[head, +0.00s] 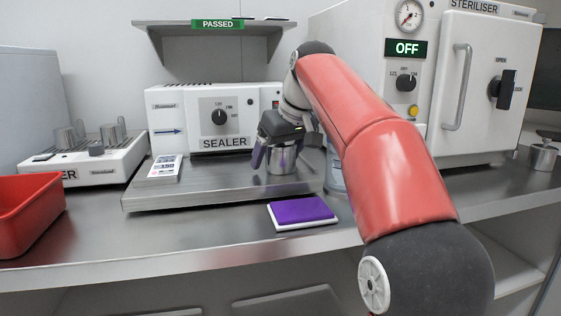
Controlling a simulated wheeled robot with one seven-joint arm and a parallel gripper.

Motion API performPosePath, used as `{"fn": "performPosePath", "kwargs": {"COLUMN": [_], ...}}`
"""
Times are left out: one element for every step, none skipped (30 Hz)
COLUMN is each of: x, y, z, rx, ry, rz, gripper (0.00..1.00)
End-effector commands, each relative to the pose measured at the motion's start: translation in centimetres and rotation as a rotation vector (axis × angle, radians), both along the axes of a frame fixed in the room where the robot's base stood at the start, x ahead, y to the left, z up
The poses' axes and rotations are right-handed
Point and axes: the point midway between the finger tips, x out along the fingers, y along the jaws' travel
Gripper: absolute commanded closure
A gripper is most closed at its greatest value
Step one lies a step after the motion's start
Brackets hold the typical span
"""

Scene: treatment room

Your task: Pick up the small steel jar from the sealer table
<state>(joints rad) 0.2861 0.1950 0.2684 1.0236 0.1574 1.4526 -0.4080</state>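The small steel jar (284,164) stands on the grey sealer table (215,194), in front of the right part of the white sealer (178,112). My gripper (276,155) is at the jar, pointing down, with its dark body over the jar's top. One purple finger shows left of the jar with a slight gap. The other finger shows only in part near the jar's right side. The fingers look apart, and no firm hold on the jar is visible. My gripper hides the jar's upper part.
A purple pad (302,210) lies in front of the sealer table. A white packet (165,167) lies on the table's left. A red bin (28,208) is at the far left. The steriliser (478,80) stands right, with another steel container (543,157) beside it. A shelf (160,27) hangs above.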

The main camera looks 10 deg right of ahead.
Motion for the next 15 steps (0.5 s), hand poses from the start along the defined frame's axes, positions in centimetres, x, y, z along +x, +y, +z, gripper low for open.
{"fn": "performPosePath", "kwargs": {"x": [-0.01, -0.01, -0.01, -0.01, -0.01, -0.01, -0.01, -0.01, -0.02, -0.02, -0.01, -0.02, -0.02, -0.02, -0.02], "y": [0.0, 0.0, 0.0, -0.01, -0.01, -0.01, -0.01, -0.01, -0.01, -0.01, 0.0, 0.0, 0.0, 0.0, 0.0], "z": [0.02, 0.02, 0.02, 0.03, 0.03, 0.03, 0.03, 0.03, 0.03, 0.03, 0.04, 0.08, 0.09, 0.09, 0.09], "rx": [0.0, 0.0, 0.0, 0.0, 0.0, 0.0, 0.0, 0.0, 0.0, 0.0, 0.0, 0.0, 0.001, 0.001, 0.001], "ry": [0.0, 0.0, 0.0, 0.0, 0.0, 0.0, 0.0, 0.0, 0.0, 0.0, 0.0, -0.001, -0.002, -0.002, -0.002], "rz": [0.0, 0.0, 0.0, 0.0, 0.0, 0.0, 0.0, 0.0, 0.0, 0.0, 0.0, 0.0, 0.0, 0.0, 0.0], "gripper": [0.26, 0.3, 0.35, 0.39, 0.43, 0.48, 0.52, 0.56, 0.61, 0.65, 0.69, 0.69, 0.69, 0.69, 0.69]}}
